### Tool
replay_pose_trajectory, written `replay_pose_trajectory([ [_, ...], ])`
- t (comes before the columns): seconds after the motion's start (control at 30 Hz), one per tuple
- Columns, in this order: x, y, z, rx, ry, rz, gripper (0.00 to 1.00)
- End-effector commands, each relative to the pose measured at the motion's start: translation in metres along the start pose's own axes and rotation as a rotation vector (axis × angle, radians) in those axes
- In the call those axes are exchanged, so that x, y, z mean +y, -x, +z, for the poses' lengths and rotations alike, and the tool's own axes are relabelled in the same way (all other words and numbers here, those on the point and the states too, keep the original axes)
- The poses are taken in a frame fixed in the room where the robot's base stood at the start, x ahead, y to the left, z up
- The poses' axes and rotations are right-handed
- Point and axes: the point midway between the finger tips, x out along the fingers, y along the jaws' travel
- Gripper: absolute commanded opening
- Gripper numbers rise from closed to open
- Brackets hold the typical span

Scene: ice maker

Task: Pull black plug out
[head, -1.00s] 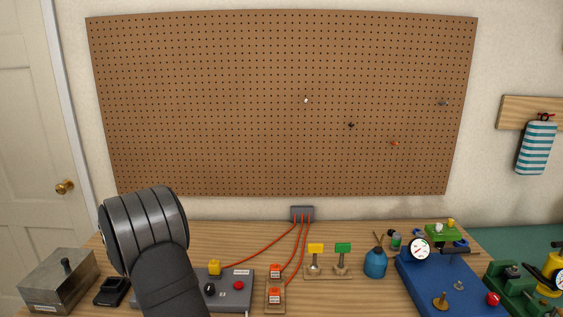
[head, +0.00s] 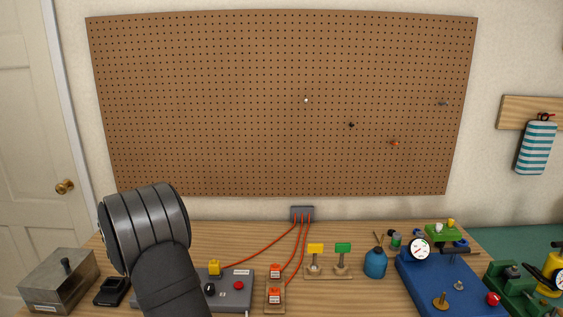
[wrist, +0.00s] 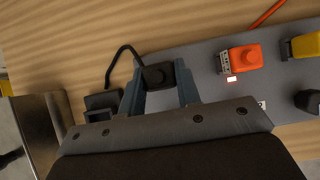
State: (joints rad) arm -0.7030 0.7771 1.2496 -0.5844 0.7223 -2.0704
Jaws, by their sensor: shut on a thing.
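The black plug (wrist: 155,77) shows in the wrist view between the two fingers of my gripper (wrist: 158,88). The gripper is shut on it. A black cord (wrist: 125,50) leaves the plug, arches up and bends down to the left. The plug is at the left end of the grey panel (wrist: 205,65); I cannot tell whether it is still seated there. In the head view my arm hides the plug and gripper, and part of the grey panel (head: 232,301) shows to the right of the arm.
On the panel are an orange connector (wrist: 242,59), a yellow one (wrist: 303,46) and a black knob (wrist: 308,101). A small black box (wrist: 103,103) lies just left of my gripper. A metal box (head: 58,280) stands at far left. Red cables (head: 255,254) run right of my arm.

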Motion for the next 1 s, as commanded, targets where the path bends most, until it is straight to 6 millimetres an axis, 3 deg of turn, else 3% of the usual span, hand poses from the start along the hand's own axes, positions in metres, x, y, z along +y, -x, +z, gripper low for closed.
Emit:
replay_pose_trajectory([
  [0.5, 0.0, 0.005, 0.004, -0.001, 0.0, 0.0, 0.0],
  [1.0, 0.0, 0.035, 0.024, -0.001, 0.0, 0.0, 0.0],
])
